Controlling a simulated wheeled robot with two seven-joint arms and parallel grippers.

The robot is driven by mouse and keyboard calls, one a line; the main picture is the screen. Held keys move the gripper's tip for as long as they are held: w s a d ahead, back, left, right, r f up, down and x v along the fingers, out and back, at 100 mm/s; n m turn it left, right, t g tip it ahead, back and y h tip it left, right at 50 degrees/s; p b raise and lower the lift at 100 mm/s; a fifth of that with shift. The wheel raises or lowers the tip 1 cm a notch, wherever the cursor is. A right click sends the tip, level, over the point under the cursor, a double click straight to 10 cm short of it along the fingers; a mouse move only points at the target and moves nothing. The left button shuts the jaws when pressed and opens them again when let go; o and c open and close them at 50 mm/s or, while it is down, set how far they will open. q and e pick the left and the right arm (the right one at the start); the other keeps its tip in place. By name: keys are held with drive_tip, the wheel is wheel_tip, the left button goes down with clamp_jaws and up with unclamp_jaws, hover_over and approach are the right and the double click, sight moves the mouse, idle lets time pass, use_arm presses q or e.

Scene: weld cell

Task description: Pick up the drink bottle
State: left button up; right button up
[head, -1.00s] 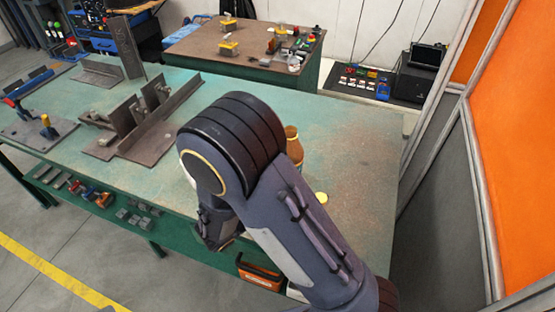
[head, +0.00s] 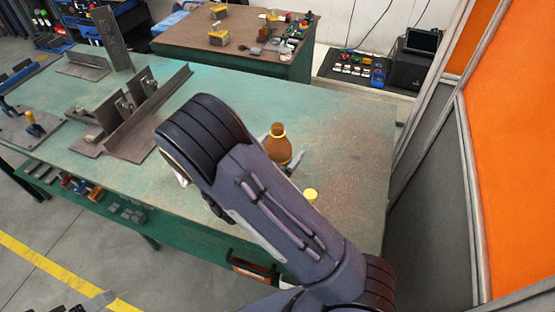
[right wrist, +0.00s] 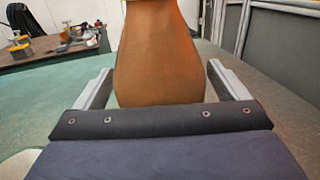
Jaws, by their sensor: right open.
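The drink bottle (head: 278,148) is brown with a yellow band near its top. It stands upright on the green table, partly hidden by my right arm in the head view. My right gripper (right wrist: 163,82) is open, with one finger on each side of the bottle (right wrist: 160,50). In the right wrist view gaps show between the fingers and the bottle. In the head view the fingertips show at either side of it. A grey tip at the bottom left edge of the head view looks like part of my left gripper (head: 98,302); its jaws cannot be made out.
A small yellow-topped thing (head: 310,194) stands on the table (head: 345,130) close to my right forearm. Steel angle fixtures (head: 130,120) occupy the table's left part. A grey and orange partition (head: 430,170) stands at the right. The table's right part is mostly clear.

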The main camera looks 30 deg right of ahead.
drive_tip(key=shift+w+d, duration=0.1)
drive_tip(key=shift+d, duration=0.15)
drive_tip(key=c, duration=1.4)
drive_tip(key=shift+r, duration=0.2)
